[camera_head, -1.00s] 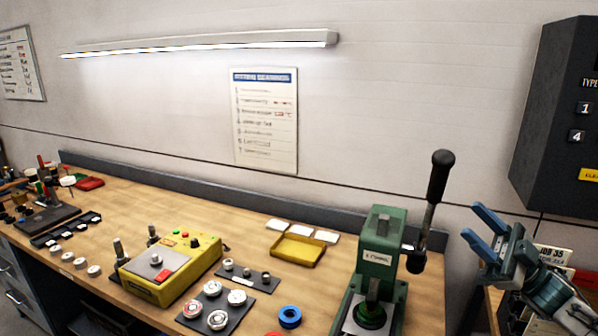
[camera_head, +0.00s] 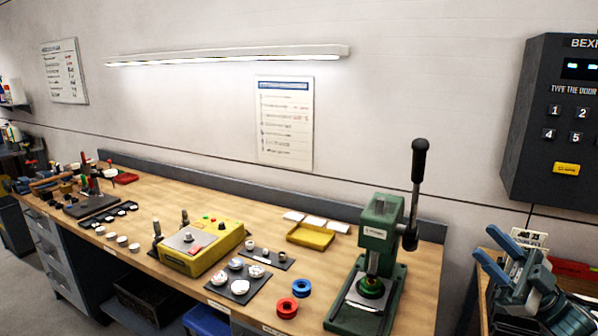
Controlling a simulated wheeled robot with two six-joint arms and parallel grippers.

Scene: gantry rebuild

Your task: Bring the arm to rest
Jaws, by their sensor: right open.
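My right gripper (camera_head: 490,250) shows at the lower right in the head view, with its arm coming in from the bottom right corner. Its two blue fingers stand apart with nothing between them. It is to the right of the wooden workbench (camera_head: 150,205) and the green press (camera_head: 380,235), apart from both in the picture. My left gripper is not in view.
The press has a tall black-knobbed lever (camera_head: 419,150). A yellow fixture (camera_head: 200,248), a yellow tray (camera_head: 311,235), and red (camera_head: 287,307) and blue (camera_head: 301,287) rings are on the bench. A dark keypad box (camera_head: 555,120) hangs on the wall above my right gripper.

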